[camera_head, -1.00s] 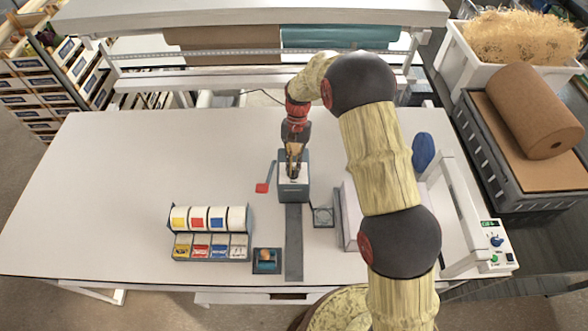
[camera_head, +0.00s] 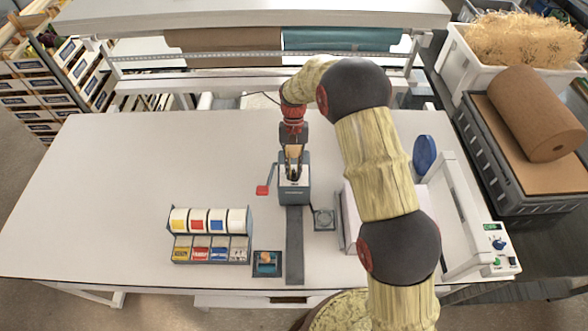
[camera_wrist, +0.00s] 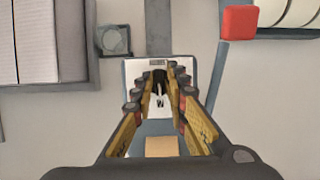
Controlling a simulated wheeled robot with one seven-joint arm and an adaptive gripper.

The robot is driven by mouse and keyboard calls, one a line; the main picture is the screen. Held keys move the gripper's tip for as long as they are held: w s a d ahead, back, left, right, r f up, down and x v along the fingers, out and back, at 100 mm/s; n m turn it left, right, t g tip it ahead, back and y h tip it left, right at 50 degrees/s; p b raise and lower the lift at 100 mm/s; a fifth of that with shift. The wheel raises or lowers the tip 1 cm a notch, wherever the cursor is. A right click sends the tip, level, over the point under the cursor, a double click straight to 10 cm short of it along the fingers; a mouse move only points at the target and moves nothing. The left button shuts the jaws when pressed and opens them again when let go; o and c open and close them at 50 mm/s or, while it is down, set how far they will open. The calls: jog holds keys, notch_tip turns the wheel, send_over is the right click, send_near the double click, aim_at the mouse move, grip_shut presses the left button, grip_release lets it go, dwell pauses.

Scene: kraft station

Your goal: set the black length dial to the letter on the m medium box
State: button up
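The grey-blue dispenser (camera_head: 294,197) stands at the middle of the table, with a pale top plate. In the wrist view, the black length dial (camera_wrist: 159,77) sits on this plate (camera_wrist: 135,70), with a small dark letter mark just below it that I cannot read surely. My gripper (camera_head: 294,175) is over the dispenser, pointing down. In the wrist view, its fingers (camera_wrist: 163,72) are spread, one on each side of the dial, with a gap visible; contact is unclear. No box with a readable "M" shows.
A lever with a red handle (camera_head: 262,190) is left of the dispenser. A grey strip (camera_head: 294,245) runs toward the front edge. A roll rack (camera_head: 250,222) stands front left, a small dark-blue device (camera_head: 267,263) beside it. The table's left is clear.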

jog(key=shift+o, duration=1.4)
jog(key=shift+s+d+f, duration=0.15)
jog(key=shift+s+f, duration=0.05)
jog(key=shift+f, duration=0.05)
jog(key=shift+w+r, duration=0.15)
jog(key=shift+r, duration=0.05)
jog(key=shift+w+r, duration=0.1)
jog(key=shift+r, duration=0.05)
jog(key=v, duration=1.1)
jog(key=shift+w+r, duration=0.2)
